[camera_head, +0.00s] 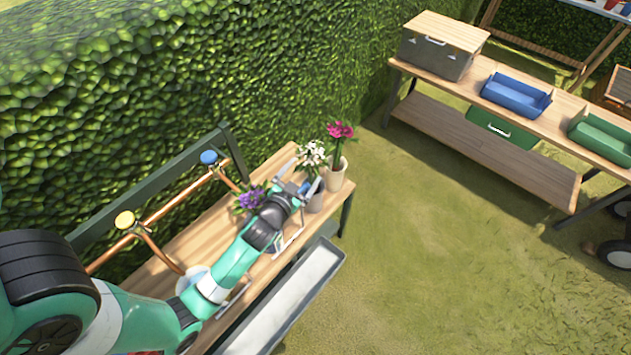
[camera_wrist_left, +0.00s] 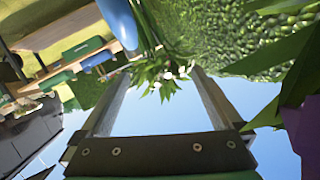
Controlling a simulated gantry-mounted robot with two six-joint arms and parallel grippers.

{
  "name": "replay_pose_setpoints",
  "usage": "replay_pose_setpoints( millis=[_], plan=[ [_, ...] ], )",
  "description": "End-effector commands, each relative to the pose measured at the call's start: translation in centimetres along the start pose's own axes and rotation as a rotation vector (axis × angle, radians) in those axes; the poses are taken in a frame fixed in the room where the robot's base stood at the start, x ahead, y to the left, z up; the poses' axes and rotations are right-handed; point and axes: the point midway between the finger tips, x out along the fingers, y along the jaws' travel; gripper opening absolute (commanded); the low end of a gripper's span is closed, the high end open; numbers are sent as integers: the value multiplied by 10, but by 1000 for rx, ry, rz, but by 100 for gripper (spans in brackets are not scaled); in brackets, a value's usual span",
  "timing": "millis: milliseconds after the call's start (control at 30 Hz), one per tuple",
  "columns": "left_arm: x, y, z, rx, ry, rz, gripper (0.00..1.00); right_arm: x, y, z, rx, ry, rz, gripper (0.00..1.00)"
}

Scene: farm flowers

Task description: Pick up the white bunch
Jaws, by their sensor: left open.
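The white bunch (camera_head: 312,152) stands in a grey vase (camera_head: 316,202) near the far end of the wooden bench. My left gripper (camera_head: 300,197) is open, with its fingers pointing toward the bunch and vase. In the left wrist view, the white flowers and green leaves of the bunch (camera_wrist_left: 165,76) show in the gap between the two finger tips of the left gripper (camera_wrist_left: 160,80). Nothing appears gripped. The gripper partly hides the vase in the head view. My right gripper is not in view.
A pink bunch (camera_head: 341,130) in a beige pot (camera_head: 337,175) stands just right of the white one. Copper pipes with a blue knob (camera_head: 208,157) and yellow knob (camera_head: 124,219) line the back.

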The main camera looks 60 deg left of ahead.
Motion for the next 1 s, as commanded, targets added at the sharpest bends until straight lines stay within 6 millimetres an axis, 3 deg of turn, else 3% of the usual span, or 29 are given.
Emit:
replay_pose_setpoints(
  millis=[300,567,833,1000],
  plan=[
    [54,0,2,-2,1,-1,100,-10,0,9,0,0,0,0],
    [67,0,1,-1,3,0,100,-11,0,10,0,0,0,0],
    [109,-1,7,-2,3,0,100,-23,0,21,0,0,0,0],
    [116,-1,6,-1,2,1,100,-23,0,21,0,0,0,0]
  ],
)
